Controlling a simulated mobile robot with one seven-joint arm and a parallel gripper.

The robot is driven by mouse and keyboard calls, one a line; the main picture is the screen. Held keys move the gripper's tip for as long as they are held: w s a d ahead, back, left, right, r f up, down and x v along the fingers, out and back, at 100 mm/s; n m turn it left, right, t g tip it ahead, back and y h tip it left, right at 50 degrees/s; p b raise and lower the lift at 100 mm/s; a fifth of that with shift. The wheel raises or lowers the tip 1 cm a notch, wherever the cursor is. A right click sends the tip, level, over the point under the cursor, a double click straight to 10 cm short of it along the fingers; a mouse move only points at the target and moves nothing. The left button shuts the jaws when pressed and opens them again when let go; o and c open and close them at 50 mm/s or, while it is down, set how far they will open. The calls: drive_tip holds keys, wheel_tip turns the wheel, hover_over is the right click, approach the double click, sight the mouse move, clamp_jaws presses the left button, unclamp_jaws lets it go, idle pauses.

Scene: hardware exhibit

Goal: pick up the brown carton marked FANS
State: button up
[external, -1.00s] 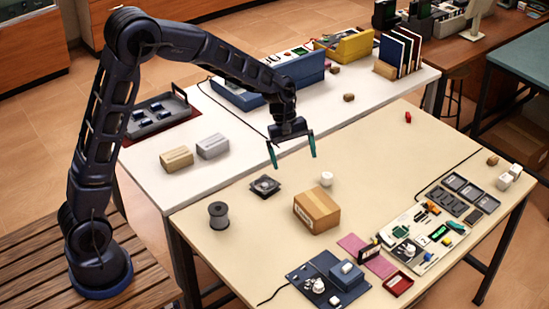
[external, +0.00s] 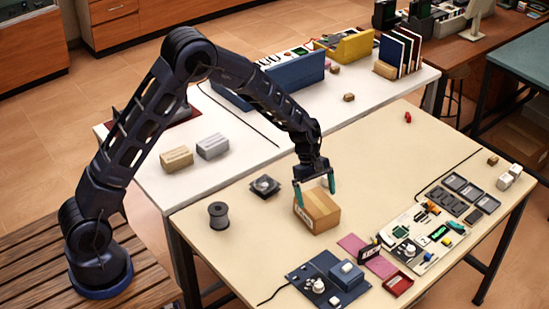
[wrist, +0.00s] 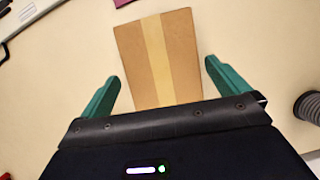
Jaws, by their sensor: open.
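The brown carton (external: 318,212) stands on the near cream table, with a tape strip across its top and a white label on its side; the lettering is too small to read. My gripper (external: 315,188) is open and right over the carton, its teal fingers pointing down towards it. In the wrist view the carton (wrist: 159,62) lies between and ahead of the two fingers of my gripper (wrist: 160,78), with a gap at each side. I cannot tell how far the fingertips reach down beside it.
A black fan (external: 265,186) and a grey spool (external: 218,215) lie left of the carton. A pink mat (external: 352,245) and a dark blue board with parts (external: 328,280) lie in front. Electronics boards and trays (external: 465,195) lie to the right. The table behind the carton is mostly clear.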

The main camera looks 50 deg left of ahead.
sight(317, 202)
drive_tip(key=shift+x, duration=2.85)
drive_tip(key=shift+a+f, duration=0.15)
drive_tip(key=shift+f, duration=0.15)
drive_tip(key=c, duration=0.9)
drive_tip(key=shift+r, duration=0.15)
